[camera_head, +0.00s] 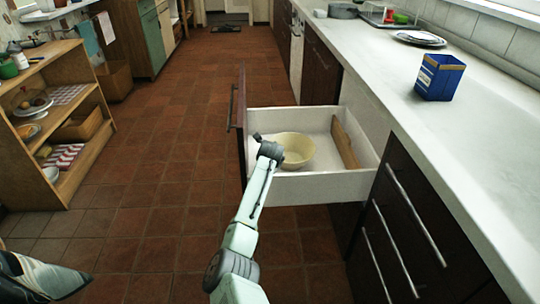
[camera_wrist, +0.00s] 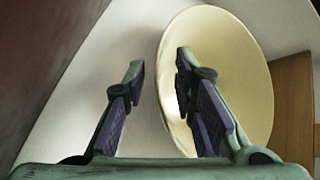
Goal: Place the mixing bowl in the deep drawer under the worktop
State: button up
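The cream mixing bowl (camera_head: 297,148) sits inside the open white-sided deep drawer (camera_head: 322,187) under the worktop. In the wrist view the bowl (camera_wrist: 225,45) fills the right middle, its rim running between my fingers. My gripper (camera_wrist: 160,68) is open, one finger over the bowl's inside and the other outside its left edge. Gaps show on both sides of the rim, and neither finger visibly grips it. In the head view my wrist covers the bowl's left side and the fingertips are hidden.
A wooden board (camera_head: 343,143) stands in the drawer right of the bowl. The white worktop (camera_head: 440,130) holds a blue box (camera_head: 438,77) and plates (camera_head: 419,38). A wooden shelf unit (camera_head: 62,110) stands at left. The tiled floor between is clear.

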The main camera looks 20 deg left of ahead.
jog(key=shift+r, duration=0.1)
jog(key=v, duration=1.2)
